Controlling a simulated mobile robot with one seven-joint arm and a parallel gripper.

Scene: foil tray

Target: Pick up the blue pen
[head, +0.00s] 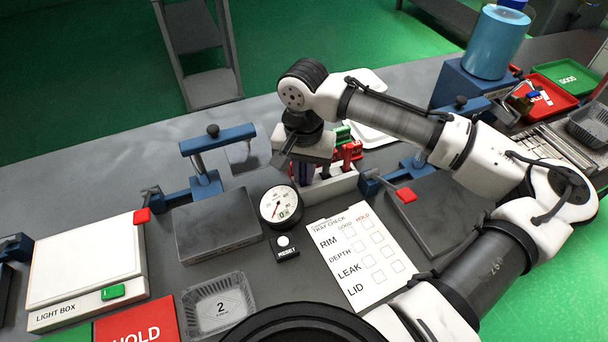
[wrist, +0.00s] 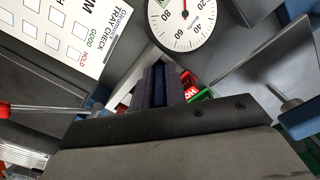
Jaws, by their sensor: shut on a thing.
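My gripper (head: 304,178) points down at the left end of the white pen holder (head: 330,187). In the wrist view its dark fingers (wrist: 165,78) are close together, shut on a slim thing that they mostly hide. It appears to be the blue pen, of which I cannot make out a clear part. I cannot tell whether it is clear of the holder. Red stamps (head: 352,152) and a green one stand at the holder, right of and behind my gripper.
A round dial gauge (head: 281,206) stands close left of the holder, with a RESET button box (head: 285,246) in front. The tray check sheet (head: 357,256) lies in front. Grey blocks with blue clamps (head: 203,166) stand either side. A clear tray (head: 218,304) is front left.

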